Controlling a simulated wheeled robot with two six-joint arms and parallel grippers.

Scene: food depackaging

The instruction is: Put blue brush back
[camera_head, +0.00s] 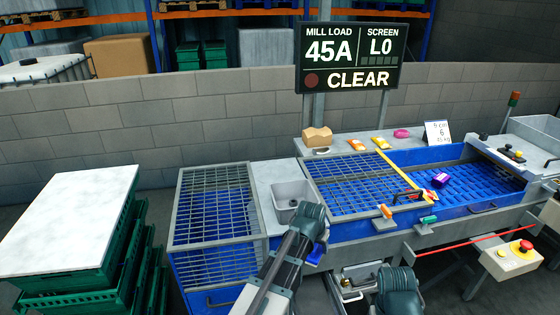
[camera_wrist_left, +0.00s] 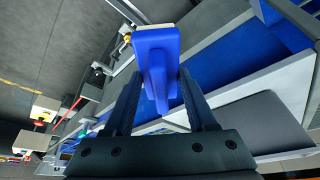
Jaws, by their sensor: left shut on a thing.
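The blue brush (camera_wrist_left: 157,55) is between the fingers of my left gripper (camera_wrist_left: 160,100), which is shut on its handle. Its broad blue block and pale bristle edge face away from the wrist. In the head view the blue brush (camera_head: 316,254) shows partly below my left wrist, in front of the machine's front edge near the grey sink; my left arm hides the rest.
An orange tool (camera_head: 386,211) and a green tool (camera_head: 428,219) sit along the machine's front edge. A sink (camera_head: 292,196) lies beside the blue grated bed. A purple packet (camera_head: 440,180) lies on the right bed. A red bar (camera_head: 455,246) crosses the front right.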

